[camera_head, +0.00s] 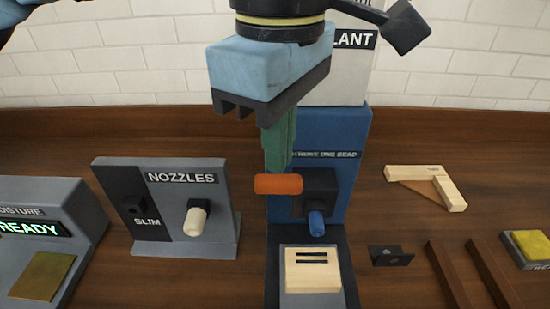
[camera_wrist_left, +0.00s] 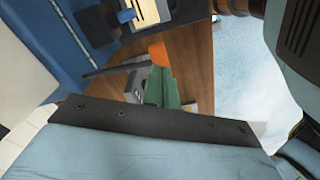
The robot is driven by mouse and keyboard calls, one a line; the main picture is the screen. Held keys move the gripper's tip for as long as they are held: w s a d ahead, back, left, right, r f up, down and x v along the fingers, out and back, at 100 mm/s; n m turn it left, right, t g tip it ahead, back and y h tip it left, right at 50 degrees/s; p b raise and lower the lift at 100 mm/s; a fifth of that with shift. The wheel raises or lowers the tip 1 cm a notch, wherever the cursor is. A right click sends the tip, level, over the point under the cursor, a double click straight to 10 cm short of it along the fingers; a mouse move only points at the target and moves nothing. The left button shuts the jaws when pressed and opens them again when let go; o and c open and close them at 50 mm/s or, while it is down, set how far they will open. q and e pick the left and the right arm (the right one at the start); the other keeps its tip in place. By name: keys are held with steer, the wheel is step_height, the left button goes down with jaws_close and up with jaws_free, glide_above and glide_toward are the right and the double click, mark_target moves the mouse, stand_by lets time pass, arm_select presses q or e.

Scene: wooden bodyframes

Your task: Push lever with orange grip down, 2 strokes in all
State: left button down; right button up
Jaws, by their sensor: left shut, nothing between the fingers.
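The lever's orange grip (camera_head: 278,184) sticks out to the left from the dark block on the blue sealant machine (camera_head: 355,130). It also shows in the left wrist view (camera_wrist_left: 157,52). My left gripper (camera_head: 279,166) points down with its green fingers shut and empty. Its fingertips are at the top of the orange grip; I cannot tell whether they touch. Below the blue nozzle (camera_head: 316,224), a pale wooden block (camera_head: 313,277) with two dark lines on top sits on the machine's base. My right gripper is not in view.
A grey nozzle stand (camera_head: 215,230) with a cream nozzle (camera_head: 195,219) stands at the left. A grey box with a READY display (camera_head: 30,229) is farther left. At the right are a wooden corner frame (camera_head: 450,192), a small black bracket (camera_head: 390,256) and brown rails (camera_head: 450,275).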

arm_select(q)
steer(key=shift+r, duration=0.1)
steer(key=shift+r+p, duration=1.75)
steer(key=shift+r, duration=0.65)
